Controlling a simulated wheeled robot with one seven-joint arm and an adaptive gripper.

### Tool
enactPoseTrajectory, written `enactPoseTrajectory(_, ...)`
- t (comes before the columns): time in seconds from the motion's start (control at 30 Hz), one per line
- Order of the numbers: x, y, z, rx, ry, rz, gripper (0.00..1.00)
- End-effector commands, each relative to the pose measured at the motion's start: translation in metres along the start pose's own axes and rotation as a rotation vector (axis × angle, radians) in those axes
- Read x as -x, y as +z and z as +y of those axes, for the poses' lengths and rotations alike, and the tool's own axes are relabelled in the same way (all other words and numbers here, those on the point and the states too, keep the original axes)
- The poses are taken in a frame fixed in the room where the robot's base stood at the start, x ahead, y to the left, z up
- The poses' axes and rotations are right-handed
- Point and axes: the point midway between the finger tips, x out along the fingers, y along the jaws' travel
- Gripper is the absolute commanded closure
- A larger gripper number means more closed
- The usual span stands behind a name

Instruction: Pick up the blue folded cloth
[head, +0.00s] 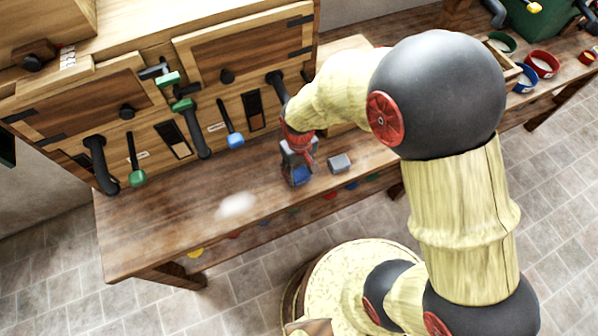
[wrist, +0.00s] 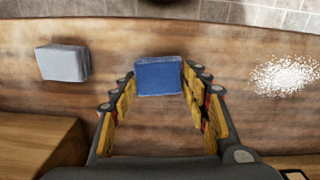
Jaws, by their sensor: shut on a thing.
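The blue folded cloth (wrist: 159,78) is a small flat-sided block between the fingertips of my gripper (wrist: 158,92) in the wrist view. The fingers have yellow pads and close on its left and right sides. In the head view the blue cloth (head: 301,174) shows partly at the lower end of my gripper (head: 298,163), over the wooden bench (head: 160,235). The fingers and wrist hide part of it there. I cannot tell whether it touches the bench top.
A grey folded cloth (head: 340,162) lies on the bench just right of my gripper. A patch of white powder (head: 235,206) lies to the left. A wooden cabinet (head: 220,60) with dark handles and hanging green and blue tools stands behind. Coloured bowls (head: 542,64) stand far right.

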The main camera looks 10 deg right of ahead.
Motion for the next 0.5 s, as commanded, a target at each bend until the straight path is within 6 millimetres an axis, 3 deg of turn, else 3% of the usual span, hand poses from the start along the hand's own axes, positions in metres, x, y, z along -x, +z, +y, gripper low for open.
enactPoseTrajectory(0.17,0.029,0.001,0.0,0.0,0.0,0.003,0.79)
enactPoseTrajectory(0.4,0.081,0.044,-0.007,0.0,0.0,0.005,0.79)
enactPoseTrajectory(0.5,0.094,0.068,-0.011,0.001,0.0,0.002,0.79)
